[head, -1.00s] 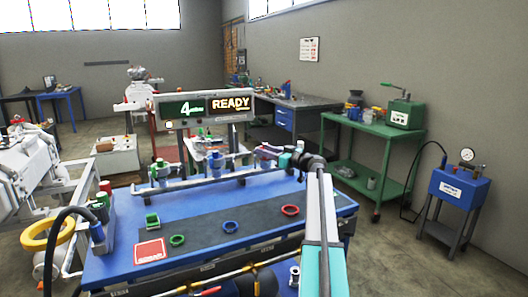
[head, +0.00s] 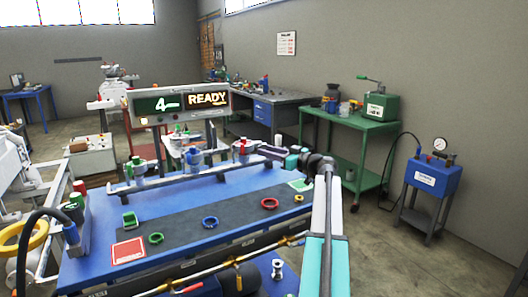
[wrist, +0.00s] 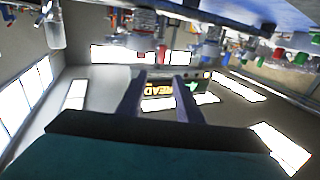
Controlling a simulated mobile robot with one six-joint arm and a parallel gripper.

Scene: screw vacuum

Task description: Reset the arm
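My arm rises from the bottom of the head view as a teal and white link. It bends left at a dark joint over the right side of the blue workbench (head: 245,182). My gripper (head: 262,151) points left near the bench's back rail. In the wrist view my gripper (wrist: 160,88) shows two purple fingers spread apart, with nothing between them. The fingertips are small and partly hidden in the head view.
The READY display (head: 207,101) stands behind. A green cart (head: 350,118) and a blue gauge unit (head: 433,177) stand right.

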